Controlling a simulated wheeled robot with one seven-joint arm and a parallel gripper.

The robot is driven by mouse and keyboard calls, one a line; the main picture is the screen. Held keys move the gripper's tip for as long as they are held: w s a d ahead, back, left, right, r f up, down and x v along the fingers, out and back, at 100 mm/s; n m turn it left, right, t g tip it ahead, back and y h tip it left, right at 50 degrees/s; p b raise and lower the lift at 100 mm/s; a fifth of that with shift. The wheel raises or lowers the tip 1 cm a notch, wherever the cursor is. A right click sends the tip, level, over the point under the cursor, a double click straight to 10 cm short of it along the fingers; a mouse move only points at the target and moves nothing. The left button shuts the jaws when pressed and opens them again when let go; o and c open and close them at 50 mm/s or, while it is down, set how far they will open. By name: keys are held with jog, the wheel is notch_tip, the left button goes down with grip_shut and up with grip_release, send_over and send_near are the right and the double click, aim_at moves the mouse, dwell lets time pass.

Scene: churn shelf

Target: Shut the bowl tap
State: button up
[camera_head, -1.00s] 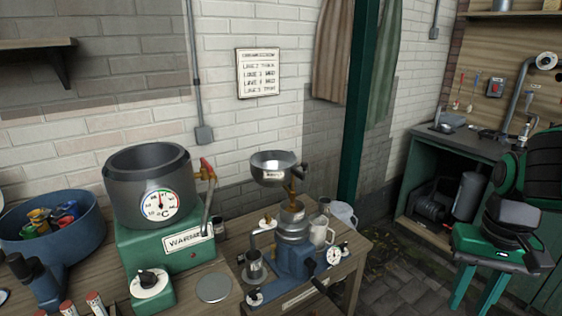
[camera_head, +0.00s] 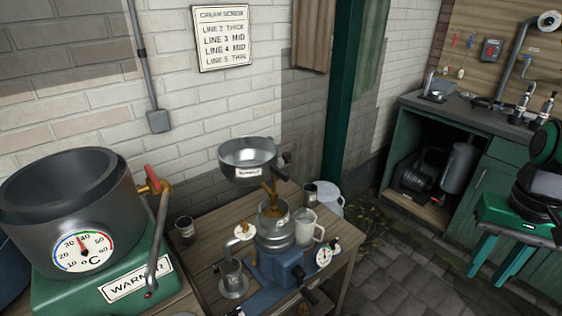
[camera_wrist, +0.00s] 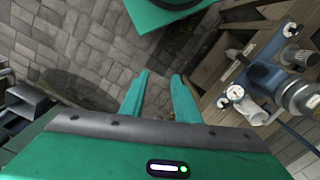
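The steel bowl (camera_head: 248,156) sits high on the blue cream separator (camera_head: 274,266) on the wooden bench. A brass tap (camera_head: 269,186) is beneath the bowl, with a dark knob (camera_head: 285,159) at the bowl's right side; I cannot tell how the tap is set. My gripper (camera_head: 485,282) hangs fingers down over the floor, well right of the separator. In the wrist view its two teal fingers (camera_wrist: 161,78) are apart with nothing between them. The separator's gauge (camera_wrist: 235,93) shows right of the fingers there; the bowl tap is not clear in that view.
The grey warmer pot (camera_head: 72,204) with a red-handled tap (camera_head: 153,179) stands left of the separator. The paved floor (camera_head: 395,260) between bench and green cabinet (camera_head: 492,178) is clear.

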jog(key=w+a+r+n+t, duration=0.2)
jog(key=w+a+r+n, duration=0.3)
jog(key=w, duration=0.6)
jog(key=n+t+y, duration=0.2)
jog(key=n, duration=0.6)
send_near(278, 168)
jog(key=x, duration=0.6)
jog(key=shift+f, duration=0.25)
jog(key=shift+x, duration=0.9)
jog(key=shift+r, duration=0.1)
